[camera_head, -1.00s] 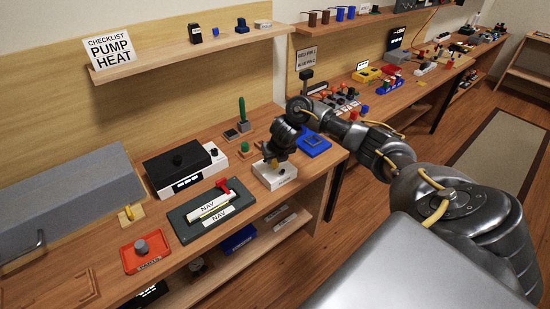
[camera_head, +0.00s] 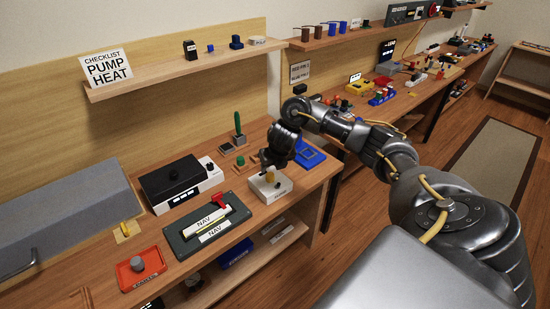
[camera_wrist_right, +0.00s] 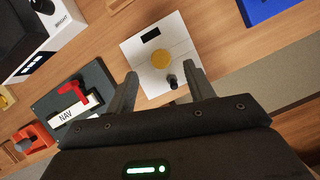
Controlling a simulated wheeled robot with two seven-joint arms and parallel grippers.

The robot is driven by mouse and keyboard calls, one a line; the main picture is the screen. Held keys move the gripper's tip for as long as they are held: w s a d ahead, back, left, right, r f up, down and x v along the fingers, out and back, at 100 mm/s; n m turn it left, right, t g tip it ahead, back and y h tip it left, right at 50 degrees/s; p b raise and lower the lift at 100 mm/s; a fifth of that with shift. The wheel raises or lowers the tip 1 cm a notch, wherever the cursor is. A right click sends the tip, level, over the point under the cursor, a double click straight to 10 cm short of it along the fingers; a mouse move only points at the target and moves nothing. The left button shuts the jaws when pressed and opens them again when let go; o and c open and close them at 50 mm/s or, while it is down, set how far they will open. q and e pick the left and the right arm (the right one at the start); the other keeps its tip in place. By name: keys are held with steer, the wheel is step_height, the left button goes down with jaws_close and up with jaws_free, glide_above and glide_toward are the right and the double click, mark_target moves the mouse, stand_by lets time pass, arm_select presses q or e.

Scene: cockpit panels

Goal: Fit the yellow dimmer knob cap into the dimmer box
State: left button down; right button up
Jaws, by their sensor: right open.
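The white dimmer box (camera_head: 283,187) stands on the bench near its right end, with a black slot, a small black knob and thin lines on its top in the right wrist view (camera_wrist_right: 143,72). The yellow knob cap (camera_head: 270,177) is on top of the box. It looks like a round yellow disc from above (camera_wrist_right: 161,59); whether it is fully seated I cannot tell. My right gripper (camera_wrist_right: 161,74) is open above the box, its fingers on either side and apart from the cap. In the head view the right gripper (camera_head: 265,162) is small and dark. My left gripper is not in view.
A black-topped white unit (camera_head: 183,190) and a dark NAV panel (camera_head: 186,242) stand left of the box. A red tray (camera_head: 124,282) lies farther left. A blue tray (camera_head: 309,158) is behind at the right, near the bench end.

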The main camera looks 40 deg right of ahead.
steer(key=p+v, duration=0.1)
steer(key=v, duration=0.4)
steer(key=shift+p, duration=0.35)
stand_by(0.3)
